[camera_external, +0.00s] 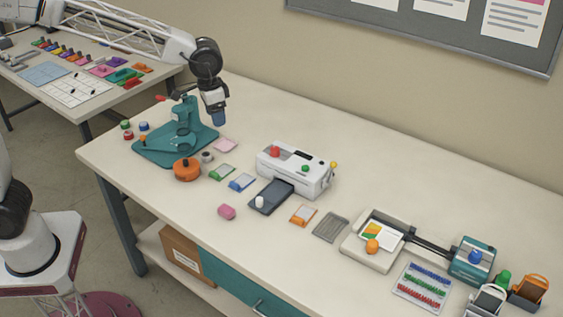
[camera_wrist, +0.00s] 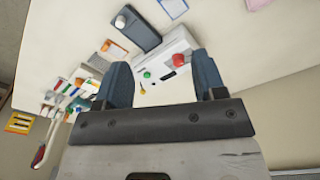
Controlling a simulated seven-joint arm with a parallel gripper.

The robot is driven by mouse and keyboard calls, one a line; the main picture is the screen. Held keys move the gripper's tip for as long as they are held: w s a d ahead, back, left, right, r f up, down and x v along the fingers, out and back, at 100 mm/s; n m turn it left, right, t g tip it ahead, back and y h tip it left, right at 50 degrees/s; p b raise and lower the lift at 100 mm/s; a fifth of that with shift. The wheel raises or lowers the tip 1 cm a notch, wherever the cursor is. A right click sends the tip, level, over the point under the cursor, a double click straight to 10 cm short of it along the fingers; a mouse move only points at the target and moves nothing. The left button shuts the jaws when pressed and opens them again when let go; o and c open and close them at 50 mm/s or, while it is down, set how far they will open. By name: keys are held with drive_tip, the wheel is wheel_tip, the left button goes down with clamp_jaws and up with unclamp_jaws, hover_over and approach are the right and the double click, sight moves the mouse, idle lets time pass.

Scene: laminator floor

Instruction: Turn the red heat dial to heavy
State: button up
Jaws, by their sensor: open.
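The white laminator (camera_external: 295,171) stands on the table near the middle, with a red dial (camera_external: 275,151) on its top left and a green knob (camera_external: 305,168) to the right. In the wrist view the red dial (camera_wrist: 179,59) shows between my two fingers, nearer the right one, with the laminator (camera_wrist: 165,62) beyond the fingertips. The dial's markings are too small to read.
A wall rises behind.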

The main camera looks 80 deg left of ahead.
drive_tip(key=n, duration=0.2)
hover_over(275, 148)
drive_tip(key=shift+g, duration=0.4)
wheel_tip(275, 148, down, 12)
drive_tip(key=shift+r, duration=0.15)
drive_tip(key=shift+f, duration=3.9)
drive_tip(key=shift+m, duration=0.3)
drive_tip(key=c, duration=0.9)
